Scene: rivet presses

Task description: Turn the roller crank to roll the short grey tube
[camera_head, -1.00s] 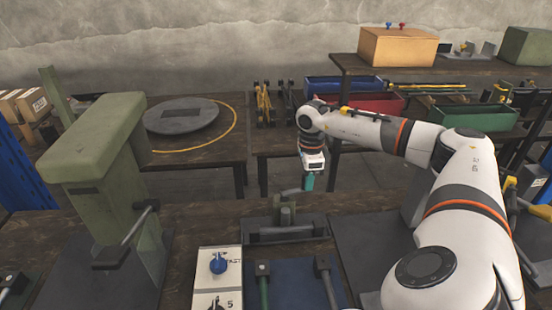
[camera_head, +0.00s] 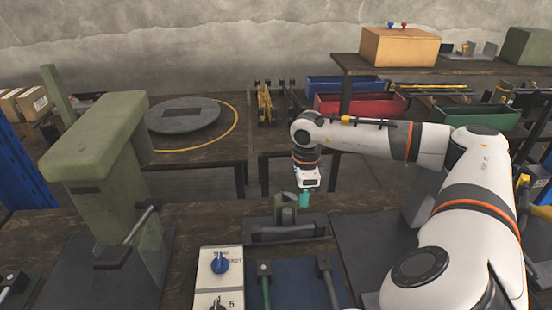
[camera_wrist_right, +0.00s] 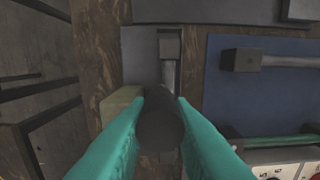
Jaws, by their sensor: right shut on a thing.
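The roller (camera_head: 288,232) stands on the bench, with a grey cylinder lying across its front and a green block (camera_head: 287,215) behind it. In the right wrist view, a grey bar with a square end block (camera_wrist_right: 169,46) lies beyond the fingers. My right gripper (camera_head: 304,199) is at the roller's rear right. In the wrist view its teal fingers are shut on a dark round crank handle (camera_wrist_right: 160,119). A grey rod (camera_head: 328,282) with a dark end lies on the blue mat; I cannot tell which grey piece is the short tube. My left gripper is not in view.
A green rod (camera_head: 264,288) lies on the blue mat (camera_head: 297,280). A white panel with a blue knob (camera_head: 220,263) is left of it. A tall green press (camera_head: 95,170) stands at left. A round plate (camera_head: 182,115) is on the back table.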

